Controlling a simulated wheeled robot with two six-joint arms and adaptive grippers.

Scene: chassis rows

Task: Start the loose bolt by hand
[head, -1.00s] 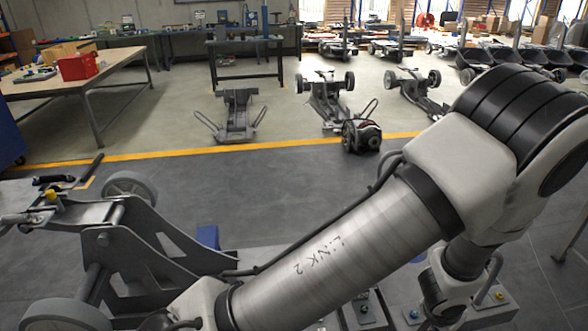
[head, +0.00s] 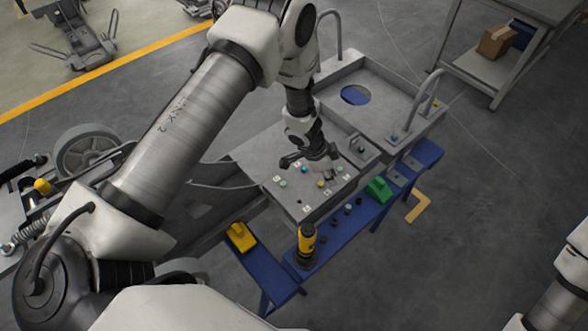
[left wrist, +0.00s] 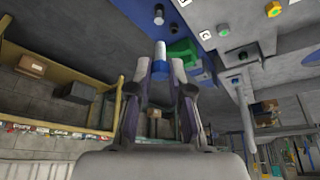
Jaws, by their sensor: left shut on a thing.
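My left gripper (head: 328,177) is low over the grey chassis plate (head: 285,205). In the left wrist view its two fingers (left wrist: 160,66) are shut on a small cylinder with a blue and a pale part, the loose bolt (left wrist: 160,52). In the head view the gripper hides it. The plate carries coloured bolt heads, among them a teal one (head: 283,183) and a yellow one (head: 320,184), beside white labels. I cannot tell whether the held bolt touches a hole. Part of my right arm shows at the lower right, but its gripper does not.
A blue bench (head: 340,235) runs along the plate with a yellow and black tool (head: 306,242), a green block (head: 378,190) and small dark pieces. A yellow item (head: 241,237) lies on another blue surface. A grey tray with upright handles (head: 395,95) stands behind.

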